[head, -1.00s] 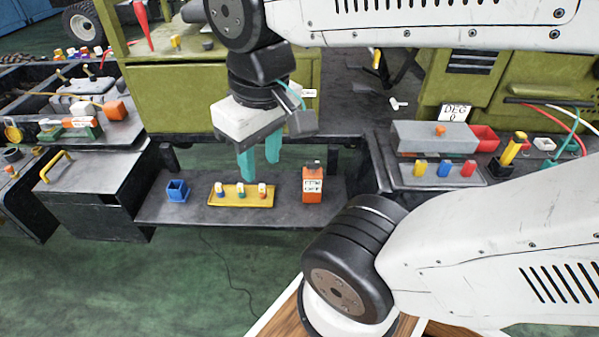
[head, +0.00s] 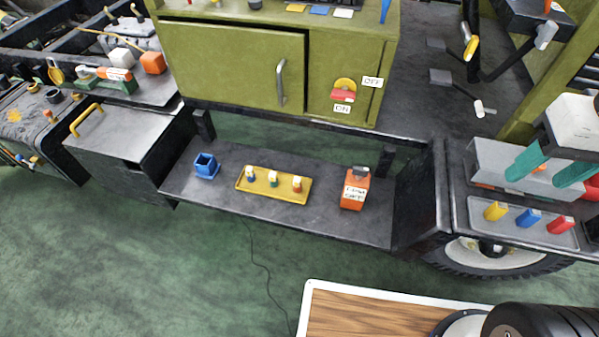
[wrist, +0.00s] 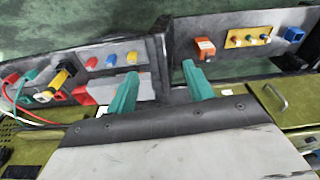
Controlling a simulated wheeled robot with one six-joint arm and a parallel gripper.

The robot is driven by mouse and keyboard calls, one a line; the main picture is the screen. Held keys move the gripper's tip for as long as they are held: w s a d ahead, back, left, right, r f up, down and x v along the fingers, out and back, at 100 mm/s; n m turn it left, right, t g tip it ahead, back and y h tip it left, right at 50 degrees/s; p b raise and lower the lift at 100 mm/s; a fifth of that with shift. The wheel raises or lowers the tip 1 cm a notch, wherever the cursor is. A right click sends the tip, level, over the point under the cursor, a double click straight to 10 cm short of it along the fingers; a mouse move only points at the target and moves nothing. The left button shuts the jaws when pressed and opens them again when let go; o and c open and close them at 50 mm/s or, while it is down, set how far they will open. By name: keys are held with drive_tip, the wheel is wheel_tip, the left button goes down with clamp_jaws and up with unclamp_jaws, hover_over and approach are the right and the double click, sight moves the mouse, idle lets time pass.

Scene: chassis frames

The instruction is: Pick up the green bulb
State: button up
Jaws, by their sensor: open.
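The green bulb (head: 273,178) stands in the middle of a yellow tray (head: 260,194) on the low dark shelf, between a blue bulb (head: 250,173) and a red bulb (head: 297,184). All have pale tops. My gripper (head: 550,168) is at the right edge of the head view, over the right-hand bench, well away from the tray. Its teal fingers are apart with nothing between them. In the wrist view my gripper (wrist: 160,76) is open, and the yellow tray (wrist: 234,36) shows small beyond the fingers, at upper right.
On the low shelf, a blue holder (head: 206,166) stands left of the tray and an orange box (head: 355,189) right of it. A green cabinet (head: 235,65) rises behind. A grey tray (head: 512,236) with yellow, blue and red pieces lies under my gripper.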

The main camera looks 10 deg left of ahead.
drive_tip(key=w+a+f+n+t+y, duration=0.1)
drive_tip(key=w+a+f, duration=0.35)
drive_tip(key=w, duration=0.35)
drive_tip(key=w+a+f+n+t, duration=0.1)
drive_tip(key=w+a+f+t, duration=0.1)
drive_tip(key=w+a+f, duration=0.35)
drive_tip(key=w+a+f+n+t+y, duration=0.1)
drive_tip(key=w+a+f, duration=0.2)
drive_tip(key=w+a, duration=0.5)
drive_tip(key=w+a+f+n+t+y, duration=0.2)
drive_tip(key=w+a+f, duration=0.4)
drive_tip(key=a+f, duration=0.5)
drive_tip(key=n+t+y, duration=0.2)
drive_tip(key=n+y, duration=0.1)
drive_tip(key=y, duration=0.2)
approach(275, 177)
drive_tip(key=shift+x, duration=0.75)
drive_tip(key=shift+w+f+t, duration=0.1)
drive_tip(key=shift+f+t, duration=0.2)
drive_tip(key=x, duration=0.7)
drive_tip(key=shift+a, duration=0.25)
